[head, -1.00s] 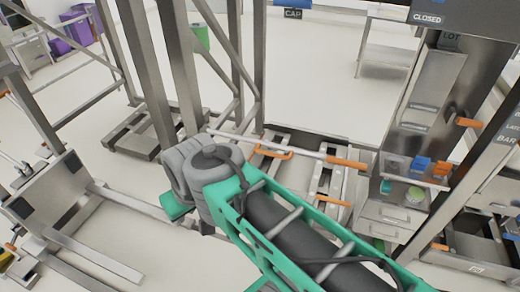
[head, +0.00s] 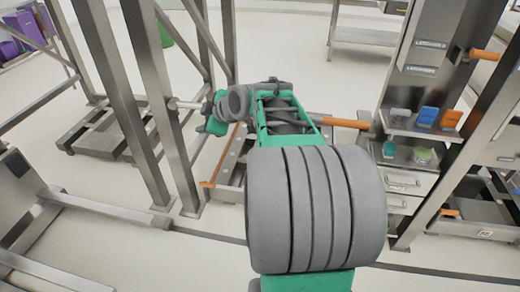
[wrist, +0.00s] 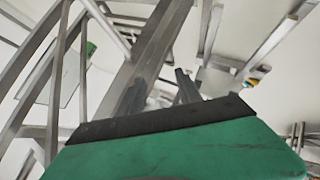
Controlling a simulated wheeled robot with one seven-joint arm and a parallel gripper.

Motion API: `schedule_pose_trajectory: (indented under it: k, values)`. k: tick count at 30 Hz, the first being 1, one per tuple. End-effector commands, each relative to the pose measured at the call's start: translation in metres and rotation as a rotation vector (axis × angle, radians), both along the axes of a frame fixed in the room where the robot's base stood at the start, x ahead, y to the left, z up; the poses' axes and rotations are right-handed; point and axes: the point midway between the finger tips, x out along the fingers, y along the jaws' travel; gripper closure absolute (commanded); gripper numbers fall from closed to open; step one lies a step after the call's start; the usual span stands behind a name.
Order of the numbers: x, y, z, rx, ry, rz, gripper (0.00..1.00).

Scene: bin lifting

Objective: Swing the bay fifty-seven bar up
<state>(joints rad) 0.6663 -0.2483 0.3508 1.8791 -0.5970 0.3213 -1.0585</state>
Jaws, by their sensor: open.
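A horizontal bar (head: 345,123) spans the bay between the left post and the right cabinet. It has an orange grip on its right part and a bare silver left end. My arm hides its middle. No bay number is readable, so I cannot tell if this is bay fifty-seven. My gripper (head: 208,112) is beside the bar's silver left end, near the post; contact cannot be told. In the wrist view my gripper (wrist: 158,86) shows two dark fingers apart, with nothing clearly between them.
A steel post (head: 160,100) stands just left of my gripper. An orange handle (head: 486,55) sticks out higher up. A low platform (head: 110,135) lies at the left.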

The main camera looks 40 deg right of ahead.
Motion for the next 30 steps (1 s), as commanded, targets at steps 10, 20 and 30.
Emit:
schedule_pose_trajectory:
  k: [10, 20, 30]
  values:
    - [-0.015, -0.214, -0.140, -0.527, -0.420, 0.085, 0.59]
    - [-0.001, -0.241, -0.142, -0.628, -0.475, 0.084, 0.59]
    - [0.048, -0.247, -0.148, -0.626, -0.472, 0.082, 0.59]
